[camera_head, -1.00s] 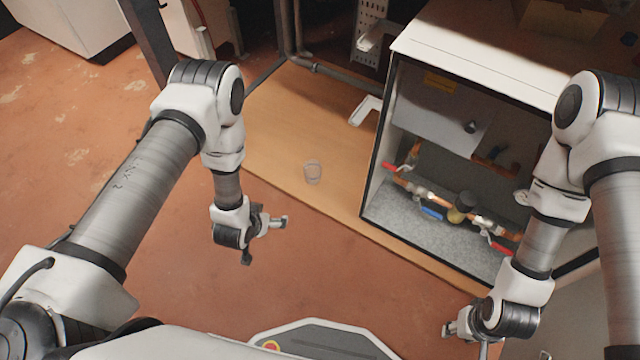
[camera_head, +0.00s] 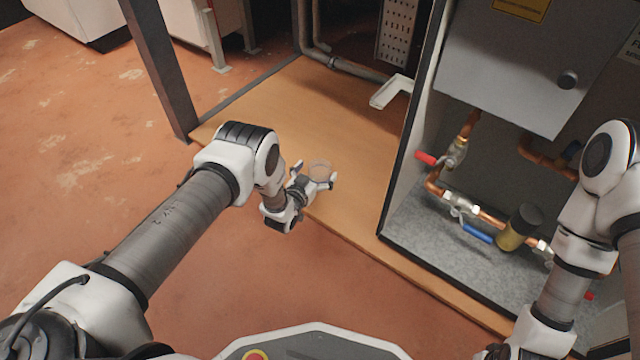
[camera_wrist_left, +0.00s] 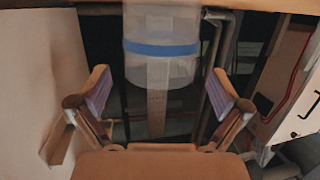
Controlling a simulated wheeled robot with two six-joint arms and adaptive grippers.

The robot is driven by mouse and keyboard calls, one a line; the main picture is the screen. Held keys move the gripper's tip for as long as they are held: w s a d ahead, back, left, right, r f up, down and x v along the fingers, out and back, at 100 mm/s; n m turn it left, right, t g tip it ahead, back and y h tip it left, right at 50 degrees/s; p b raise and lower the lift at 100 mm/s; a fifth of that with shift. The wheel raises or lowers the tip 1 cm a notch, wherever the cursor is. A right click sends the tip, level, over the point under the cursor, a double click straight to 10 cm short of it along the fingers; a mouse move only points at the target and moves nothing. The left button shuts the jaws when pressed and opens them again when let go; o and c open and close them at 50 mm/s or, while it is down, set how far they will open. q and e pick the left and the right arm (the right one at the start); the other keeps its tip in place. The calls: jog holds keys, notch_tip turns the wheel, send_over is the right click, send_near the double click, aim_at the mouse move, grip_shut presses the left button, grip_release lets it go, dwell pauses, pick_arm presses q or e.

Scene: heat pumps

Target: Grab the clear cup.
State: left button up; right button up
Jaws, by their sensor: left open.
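The clear cup (camera_head: 320,169) stands on the wooden board (camera_head: 262,122), near its front edge. My left gripper (camera_head: 314,176) is open at the cup, with a finger on either side of it in the head view. In the left wrist view the clear cup (camera_wrist_left: 160,62), with a blue band around it, shows centred between the spread fingers of the left gripper (camera_wrist_left: 160,92). A gap shows on both sides, and I cannot tell how deep the cup sits between them. My right gripper's fingers are out of view below the bottom edge.
The open heat pump cabinet (camera_head: 412,150), with pipes and valves, stands right of the cup. A white bracket (camera_head: 390,92) lies behind the cup, near a grey pipe (camera_head: 345,65). A dark post (camera_head: 158,70) rises at the board's left. The board around the cup is clear.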

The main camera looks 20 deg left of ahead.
pick_arm(q)
jog(key=shift+w+d+f+b, duration=0.15)
jog(key=shift+w+f+b, duration=0.15)
jog(key=shift+w+f, duration=0.35)
jog(key=shift+w+r, duration=0.35)
jog(key=shift+r, duration=0.05)
jog(key=c, duration=1)
jog(key=shift+r, duration=0.1)
